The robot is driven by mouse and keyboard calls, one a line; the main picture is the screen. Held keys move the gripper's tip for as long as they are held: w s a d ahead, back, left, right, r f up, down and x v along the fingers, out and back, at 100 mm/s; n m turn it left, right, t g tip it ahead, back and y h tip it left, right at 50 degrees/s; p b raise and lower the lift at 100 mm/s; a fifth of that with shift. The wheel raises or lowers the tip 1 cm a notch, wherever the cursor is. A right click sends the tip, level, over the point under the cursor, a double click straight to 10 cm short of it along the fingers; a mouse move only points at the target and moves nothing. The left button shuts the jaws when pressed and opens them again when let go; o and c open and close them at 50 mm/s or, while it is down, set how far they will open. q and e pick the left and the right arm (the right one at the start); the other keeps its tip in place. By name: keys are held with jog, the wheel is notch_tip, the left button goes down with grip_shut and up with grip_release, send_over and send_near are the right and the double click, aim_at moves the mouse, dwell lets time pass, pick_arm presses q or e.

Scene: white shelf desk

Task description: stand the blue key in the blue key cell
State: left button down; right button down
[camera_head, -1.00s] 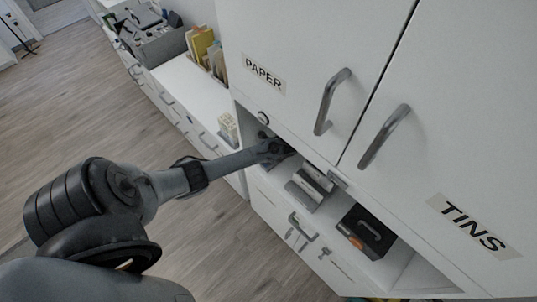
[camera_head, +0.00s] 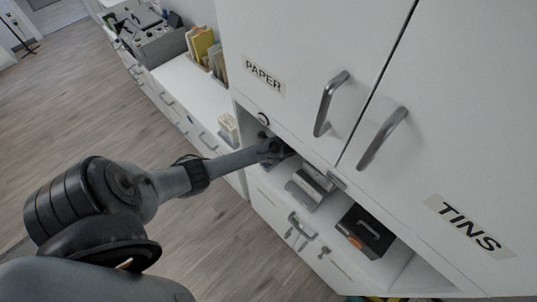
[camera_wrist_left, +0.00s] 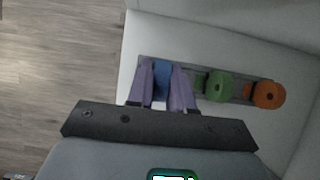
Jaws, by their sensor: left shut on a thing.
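The blue key (camera_wrist_left: 162,80) is between the purple fingers of my left gripper (camera_wrist_left: 162,70) in the left wrist view. The gripper is shut on it, over the left end of a grey key rack (camera_wrist_left: 241,88). A green round-headed key (camera_wrist_left: 219,86) and an orange one (camera_wrist_left: 268,95) stand in the rack to the right. The blue key cell is hidden behind the key and fingers, so I cannot tell whether the key touches it. In the head view my left gripper (camera_head: 275,151) reaches into the shelf opening under the PAPER door. My right gripper is out of view.
The cupboard doors (camera_head: 285,50) overhang the opening. Grey objects (camera_head: 310,188) and a black box (camera_head: 365,232) stand on the shelf to the right. A pale wall (camera_wrist_left: 250,25) runs behind the rack. Wooden floor (camera_wrist_left: 55,60) lies left of the shelf edge.

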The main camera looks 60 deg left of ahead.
pick_arm(q)
jog(key=shift+f+b, duration=1.15)
jog(key=shift+f, duration=0.5)
jog(key=c, duration=0.9)
grip_release()
jog(key=shift+p+v, duration=0.7)
jog(key=shift+v, duration=4.75)
jog(key=shift+s, duration=0.1)
